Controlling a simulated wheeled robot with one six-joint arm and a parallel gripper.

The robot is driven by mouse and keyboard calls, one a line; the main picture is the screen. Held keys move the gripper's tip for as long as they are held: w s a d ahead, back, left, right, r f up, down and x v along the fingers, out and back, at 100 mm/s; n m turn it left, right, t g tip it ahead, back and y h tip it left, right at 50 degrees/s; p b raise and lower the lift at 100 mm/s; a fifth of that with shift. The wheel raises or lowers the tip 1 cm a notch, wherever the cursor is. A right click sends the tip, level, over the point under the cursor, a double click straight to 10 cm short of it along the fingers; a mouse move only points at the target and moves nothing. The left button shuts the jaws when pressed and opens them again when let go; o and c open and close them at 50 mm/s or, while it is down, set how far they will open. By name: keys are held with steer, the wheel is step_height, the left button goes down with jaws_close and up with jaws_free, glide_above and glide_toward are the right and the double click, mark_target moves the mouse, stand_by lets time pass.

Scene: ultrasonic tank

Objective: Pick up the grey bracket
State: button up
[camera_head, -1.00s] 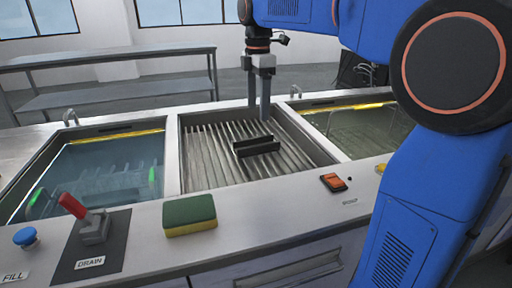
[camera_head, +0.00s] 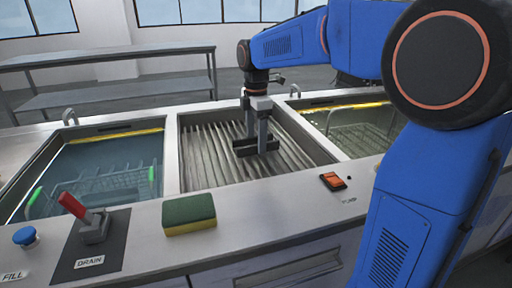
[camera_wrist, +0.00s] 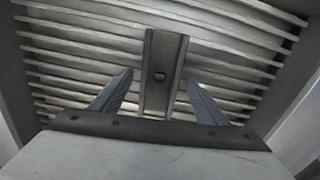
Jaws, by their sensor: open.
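The grey bracket (camera_head: 243,149) is a dark channel-shaped piece lying on the ribbed drain rack (camera_head: 205,165) between the two tanks. In the wrist view the bracket (camera_wrist: 162,60) runs away from my gripper, with a small hole in its floor. My gripper (camera_head: 256,143) points down at the bracket, partly covering it in the head view. In the wrist view my gripper (camera_wrist: 160,97) is open, one finger on each side of the bracket's near part. Gaps show between fingers and bracket. Whether the fingertips touch the rack cannot be told.
A left tank (camera_head: 46,155) holds water and a wire basket (camera_head: 115,183) with green handles. A right tank (camera_head: 345,106) holds another wire basket. On the front ledge are a sponge (camera_head: 189,213), a red drain lever (camera_head: 74,206), a blue button (camera_head: 25,237) and an orange switch (camera_head: 333,181).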

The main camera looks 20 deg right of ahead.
steer(key=shift+f, duration=0.1)
steer(key=c, duration=1.5)
steer(key=shift+o, duration=0.2)
